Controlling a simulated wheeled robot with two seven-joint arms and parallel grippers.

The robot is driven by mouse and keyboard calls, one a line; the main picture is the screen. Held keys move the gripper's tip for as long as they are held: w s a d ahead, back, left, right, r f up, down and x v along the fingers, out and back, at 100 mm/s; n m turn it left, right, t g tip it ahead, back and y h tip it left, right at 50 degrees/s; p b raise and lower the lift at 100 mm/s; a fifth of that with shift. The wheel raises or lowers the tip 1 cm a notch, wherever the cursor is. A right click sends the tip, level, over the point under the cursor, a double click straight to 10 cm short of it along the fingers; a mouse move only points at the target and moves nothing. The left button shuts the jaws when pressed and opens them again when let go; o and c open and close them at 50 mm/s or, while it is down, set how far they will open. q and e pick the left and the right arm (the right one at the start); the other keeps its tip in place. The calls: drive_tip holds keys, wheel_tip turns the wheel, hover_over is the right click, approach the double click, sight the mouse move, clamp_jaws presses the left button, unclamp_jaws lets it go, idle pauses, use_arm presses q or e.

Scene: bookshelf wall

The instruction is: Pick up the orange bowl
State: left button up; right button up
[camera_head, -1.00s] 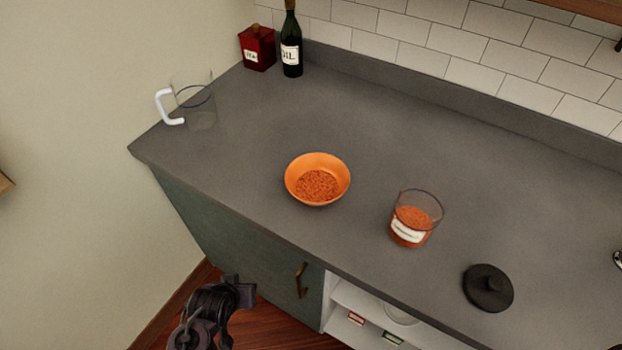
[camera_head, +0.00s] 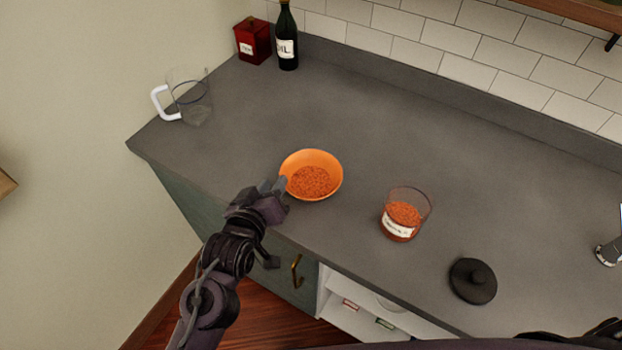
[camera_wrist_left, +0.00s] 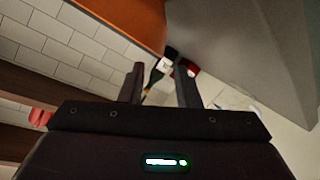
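The orange bowl (camera_head: 325,160), filled with orange-red grains, stands upright on the grey counter. My left gripper (camera_head: 273,185) is at the bowl's near left side, close to its rim; I cannot tell whether it touches. In the left wrist view the two fingers (camera_wrist_left: 161,85) are apart with nothing held between them. The bowl's orange side (camera_wrist_left: 130,22) fills the upper middle of that view, beyond the fingertips. My right gripper cannot be made out; only dark parts of my body show at the bottom right.
A glass jar (camera_head: 402,228) of orange grains stands right of the bowl, with a black lid (camera_head: 473,281) farther right. A clear jug (camera_head: 190,100), a red tin (camera_head: 252,42) and an oil bottle (camera_head: 287,45) stand behind left. The counter (camera_head: 400,140) behind the bowl is clear.

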sight(282, 171)
use_arm(q)
drive_tip(key=p+x, duration=0.2)
drive_tip(key=x, duration=0.3)
drive_tip(key=shift+w+d, duration=0.1)
drive_tip(key=shift+w, duration=0.2)
drive_tip(key=shift+w+d+f, duration=0.15)
drive_tip(key=shift+w+f, duration=0.1)
drive_tip(key=shift+w, duration=0.1)
drive_tip(key=shift+s, duration=0.1)
drive_tip(key=shift+c, duration=1)
clamp_jaws()
drive_tip(key=shift+r, duration=0.1)
